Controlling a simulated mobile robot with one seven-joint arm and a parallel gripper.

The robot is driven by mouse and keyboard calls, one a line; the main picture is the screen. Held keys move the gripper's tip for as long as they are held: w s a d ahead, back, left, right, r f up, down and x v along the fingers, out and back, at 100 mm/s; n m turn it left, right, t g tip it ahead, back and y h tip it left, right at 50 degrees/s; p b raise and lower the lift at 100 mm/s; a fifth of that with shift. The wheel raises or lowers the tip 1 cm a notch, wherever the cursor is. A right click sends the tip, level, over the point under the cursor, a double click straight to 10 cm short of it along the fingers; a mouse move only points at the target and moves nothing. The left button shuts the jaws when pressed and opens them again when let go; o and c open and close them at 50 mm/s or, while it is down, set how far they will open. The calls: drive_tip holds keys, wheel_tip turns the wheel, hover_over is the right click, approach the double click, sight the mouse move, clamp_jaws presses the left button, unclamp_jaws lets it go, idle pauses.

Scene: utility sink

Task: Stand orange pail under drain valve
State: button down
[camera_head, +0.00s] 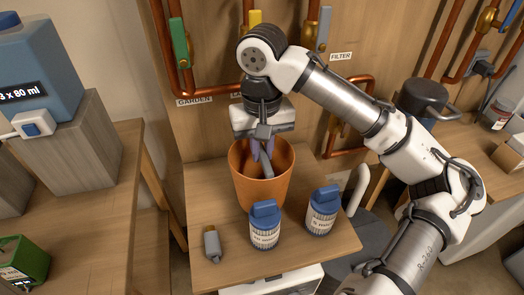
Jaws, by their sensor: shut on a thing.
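The orange pail (257,190) stands upright on a small wooden table, open end up. My gripper (262,155) points down at the pail's far rim and is shut on the pail. A grey finger reaches inside the pail; the exact contact at the rim is partly hidden. Behind are copper pipes with a green valve handle (179,42), a yellow handle (255,18) and a grey handle (325,28). One label reads GARDEN, another FILTER; the middle label is mostly hidden by my arm, so I cannot tell which valve is the drain.
Two blue-capped bottles (265,226) (322,210) stand close in front of the pail. A small grey and orange bottle (212,244) is at front left of the small table (205,185). A left bench holds a blue tank (38,70). A dark pot (425,100) is at right.

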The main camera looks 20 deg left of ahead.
drive_tip(key=shift+f, duration=0.7)
drive_tip(key=shift+f, duration=0.15)
drive_tip(key=c, duration=1.4)
unclamp_jaws()
drive_tip(key=shift+s, duration=0.1)
